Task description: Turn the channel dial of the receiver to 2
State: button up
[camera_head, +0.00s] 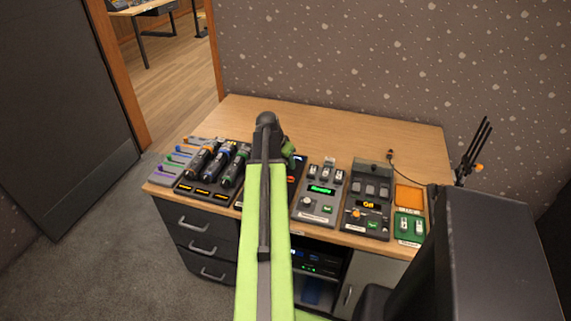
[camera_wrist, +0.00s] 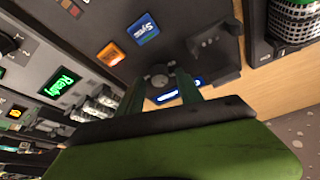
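The receiver is a dark panel (camera_wrist: 185,18) that fills the upper middle of the wrist view. It carries a blue Sync button (camera_wrist: 143,29), an orange-lit button (camera_wrist: 110,54) and a small blue-lit label or display (camera_wrist: 180,91). A small round grey knob (camera_wrist: 159,74), apparently the channel dial, sits near that blue strip. My gripper (camera_wrist: 162,80) is open, with its two dark green fingers apart, one on each side of the knob. I cannot tell whether they touch it, and the dial's setting is unreadable. In the head view my arm hides most of the receiver.
A device with a green Ready display (camera_head: 320,189) stands right of the receiver, then one showing Off (camera_head: 367,205). An orange pad (camera_head: 409,196) and green panel (camera_head: 409,227) lie farther right. The back of the desk (camera_head: 340,128) is clear.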

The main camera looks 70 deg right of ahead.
grip_shut()
jog(key=shift+n, duration=0.6)
jog(key=shift+o, duration=0.8)
grip_release()
